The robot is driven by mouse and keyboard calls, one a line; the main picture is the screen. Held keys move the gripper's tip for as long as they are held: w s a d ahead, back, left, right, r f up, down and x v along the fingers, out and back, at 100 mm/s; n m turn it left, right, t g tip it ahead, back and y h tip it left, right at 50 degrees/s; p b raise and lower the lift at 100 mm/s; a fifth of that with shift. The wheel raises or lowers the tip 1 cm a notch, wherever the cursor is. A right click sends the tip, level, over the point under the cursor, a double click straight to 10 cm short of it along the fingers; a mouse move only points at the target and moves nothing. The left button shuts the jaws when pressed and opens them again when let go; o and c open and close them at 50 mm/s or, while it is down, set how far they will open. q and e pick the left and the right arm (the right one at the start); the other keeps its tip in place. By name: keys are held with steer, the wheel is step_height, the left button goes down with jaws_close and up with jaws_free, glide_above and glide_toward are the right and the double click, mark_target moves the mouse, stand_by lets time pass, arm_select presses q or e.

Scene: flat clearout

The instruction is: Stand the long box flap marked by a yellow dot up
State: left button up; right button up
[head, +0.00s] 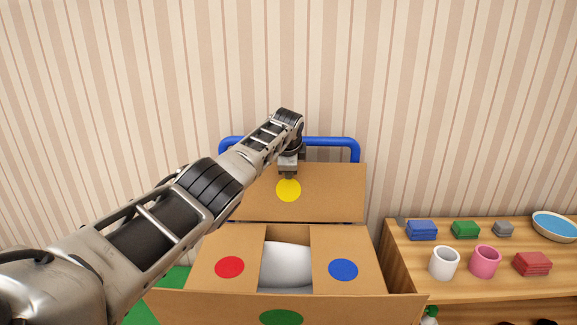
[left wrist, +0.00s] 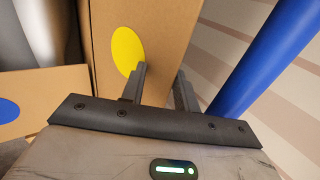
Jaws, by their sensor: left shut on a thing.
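The cardboard long flap (head: 335,195) with the yellow dot (head: 288,189) rises at the back of the open box. Its face is turned toward me; whether it is fully upright or leans back, I cannot tell. My left gripper (head: 288,174) is at its top edge, just above the dot, shut on the flap. In the left wrist view the fingers (left wrist: 160,88) straddle the flap (left wrist: 170,35), one beside the yellow dot (left wrist: 127,50). The short flaps with the red dot (head: 229,267) and blue dot (head: 343,270) lie folded inward. My right gripper is not in view.
A white object (head: 287,264) shows between the short flaps. The front flap has a green dot (head: 281,317). A blue tubular handle (head: 330,141) stands behind the yellow-dot flap. A wooden shelf (head: 410,270) with mugs, folded cloths and a bowl (head: 556,225) is at right.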

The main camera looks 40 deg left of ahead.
arm_select(q)
steer(key=shift+s+d+f, duration=0.1)
steer(key=shift+s+f, duration=0.1)
steer(key=b+v, duration=0.2)
steer(key=v, duration=1.4)
steer(key=shift+w, duration=0.15)
